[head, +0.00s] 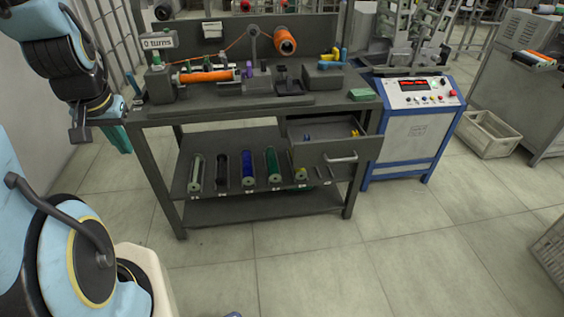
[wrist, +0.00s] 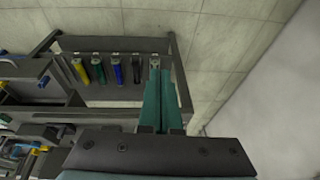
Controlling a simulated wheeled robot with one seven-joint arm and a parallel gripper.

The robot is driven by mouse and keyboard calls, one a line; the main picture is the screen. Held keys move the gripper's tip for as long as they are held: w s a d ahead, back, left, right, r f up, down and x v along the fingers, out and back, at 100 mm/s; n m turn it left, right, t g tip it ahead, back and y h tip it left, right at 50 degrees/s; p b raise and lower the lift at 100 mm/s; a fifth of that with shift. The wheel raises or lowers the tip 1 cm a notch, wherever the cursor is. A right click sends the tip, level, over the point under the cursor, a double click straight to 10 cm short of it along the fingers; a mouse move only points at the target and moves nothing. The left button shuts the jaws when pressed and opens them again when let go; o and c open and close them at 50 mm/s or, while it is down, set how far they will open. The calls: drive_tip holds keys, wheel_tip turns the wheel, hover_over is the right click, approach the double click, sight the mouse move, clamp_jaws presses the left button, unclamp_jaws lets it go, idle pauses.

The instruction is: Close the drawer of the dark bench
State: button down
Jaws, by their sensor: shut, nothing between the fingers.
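The dark bench (head: 225,108) stands in the middle of the head view. Its drawer (head: 348,151), under the right end of the top, is pulled out, with a few small blue and yellow items inside. A pale bar handle (head: 342,159) is on the drawer front. In the wrist view the open drawer (wrist: 22,78) shows at the left edge, partly cut off. My gripper (head: 121,140) has teal fingers, shut and empty. It is off the bench's left end, far from the drawer. The fingers also show in the wrist view (wrist: 160,75), pointing toward the lower shelf.
Several bobbins (head: 248,170) lie on the bench's lower shelf. A winder with an orange bobbin (head: 205,76) stands on top. A blue-framed cabinet (head: 408,130) is close to the drawer's right, with a crate (head: 488,135) beyond. The floor (head: 310,245) before the bench is clear.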

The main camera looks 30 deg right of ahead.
drive_tip(key=w+d+f+m+t+h+b, duration=0.3)
drive_tip(key=d+f+m+b, duration=0.35)
drive_tip(key=d+f, duration=0.25)
drive_tip(key=w+d+f+m+t+h+b, duration=0.2)
drive_tip(key=w+d+f+m+h+b, duration=0.15)
drive_tip(key=d+f+m+b, duration=0.45)
drive_tip(key=s+d+f+m+g+h+b, duration=0.1)
drive_tip(key=s+d+f+m+h+b, duration=0.45)
drive_tip(key=d, duration=0.25)
drive_tip(key=s+d+f+m+g+h+b, duration=0.1)
drive_tip(key=s+d+f+m+h+b, duration=0.3)
drive_tip(key=s+d+m, duration=0.25)
drive_tip(key=b, duration=0.4)
approach(297, 154)
drive_tip(key=s+d, duration=0.2)
drive_tip(key=d, duration=0.2)
drive_tip(key=w, duration=0.1)
drive_tip(key=w+d, duration=0.1)
drive_tip(key=w, duration=0.1)
drive_tip(key=shift+d+t, duration=0.1)
drive_tip(key=shift+t, duration=0.3)
drive_tip(key=shift+w+d, duration=0.2)
drive_tip(key=shift+w, duration=0.25)
drive_tip(key=shift+w, duration=0.1)
